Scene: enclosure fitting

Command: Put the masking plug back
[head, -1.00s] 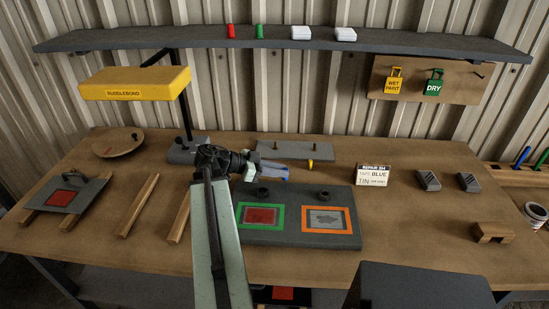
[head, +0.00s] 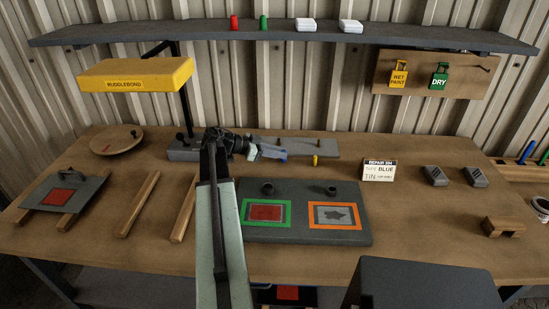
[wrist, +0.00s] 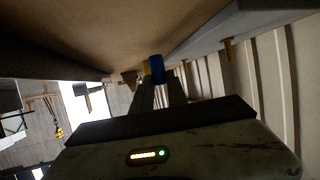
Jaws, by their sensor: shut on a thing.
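My gripper (head: 268,152) is over the front part of the grey back plate (head: 322,148), pointing right. It is shut on a small blue piece, probably the masking plug (head: 280,154). In the wrist view the blue piece (wrist: 157,70) sits at the fingertips (wrist: 158,86). Whether it touches the plate is unclear. A small yellow piece (head: 315,160) stands at the plate's front edge, right of my gripper; a yellow patch (wrist: 146,68) shows beside the blue one in the wrist view. The plate carries thin upright pegs (head: 303,148), partly hidden by my gripper.
A dark board with a green frame (head: 288,214) and an orange frame (head: 312,214) lies in front. A white card (head: 378,170) is at right. A yellow lamp (head: 135,75) overhangs the left. Open bench lies left of the card.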

